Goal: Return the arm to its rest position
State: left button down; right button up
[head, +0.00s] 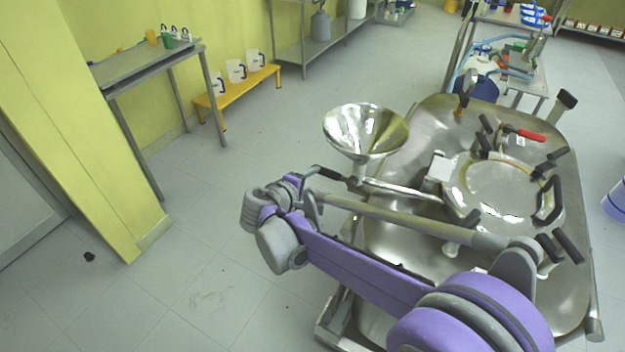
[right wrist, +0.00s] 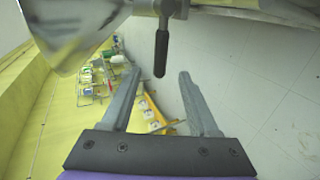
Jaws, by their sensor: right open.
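My right arm, purple and grey, reaches in from the lower right of the head view across the front of the steel reactor (head: 385,235). My right gripper (head: 313,205) is near the black valve handle (head: 328,173) below the steel funnel (head: 365,135). In the right wrist view the fingers of this gripper (right wrist: 158,84) are spread, with nothing held. The black handle (right wrist: 161,52) hangs at top centre, ahead of the gap between the fingertips; I cannot tell how far. The funnel (right wrist: 70,25) fills the upper left there. My left gripper is not in view.
The reactor's round lid (head: 500,190) with several black clamp handles lies right of the funnel. A grey table (head: 140,65) and a low yellow bench (head: 240,90) with white jugs stand along the yellow wall. The floor left of the reactor is mostly clear.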

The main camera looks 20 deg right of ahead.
jog(key=s+d+m+g+y+p, duration=0.2)
jog(key=s+m+g+y+p, duration=0.15)
jog(key=s, duration=1.25)
jog(key=s+a+m+y+p, duration=0.2)
jog(key=s+y, duration=0.1)
jog(key=s, duration=0.3)
jog(key=s+a+m+y+p, duration=0.2)
jog(key=s+a+y, duration=0.1)
jog(key=s, duration=0.3)
jog(key=shift+s+f+t, duration=0.3)
jog(key=shift+f+t, duration=0.05)
jog(key=shift+f, duration=0.05)
jog(key=shift+a+m, duration=0.1)
jog(key=shift+m, duration=0.15)
jog(key=shift+c, duration=0.3)
